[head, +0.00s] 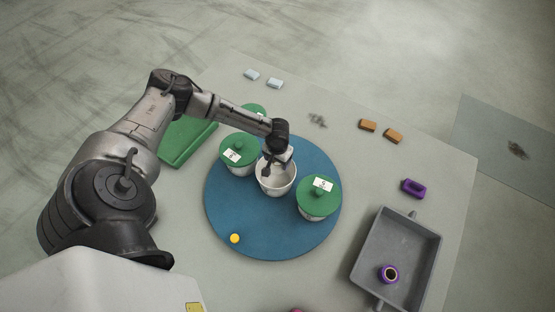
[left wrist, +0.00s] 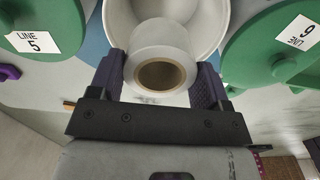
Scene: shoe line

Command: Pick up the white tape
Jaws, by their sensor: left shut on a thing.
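The white tape (left wrist: 157,36) is a roll with a brown cardboard core, seen end-on in the left wrist view. My left gripper (left wrist: 159,68) is shut on it, one finger on each side. In the head view my left gripper (head: 267,168) points down at the open white pot (head: 283,188) on the blue round board (head: 255,238). The pot's white wall also shows behind the tape in the left wrist view (left wrist: 116,22). The tape is not clearly told apart in the head view, and whether it touches the pot is unclear. My right gripper is not in view.
Green-lidded pots stand left (head: 239,148) and right (head: 319,199) of the open pot, close by. A yellow disc (head: 235,238) lies on the board. A grey tray (head: 419,243) holds a purple-rimmed roll (head: 389,274). Orange blocks (head: 393,135) and a purple piece (head: 413,187) lie right.

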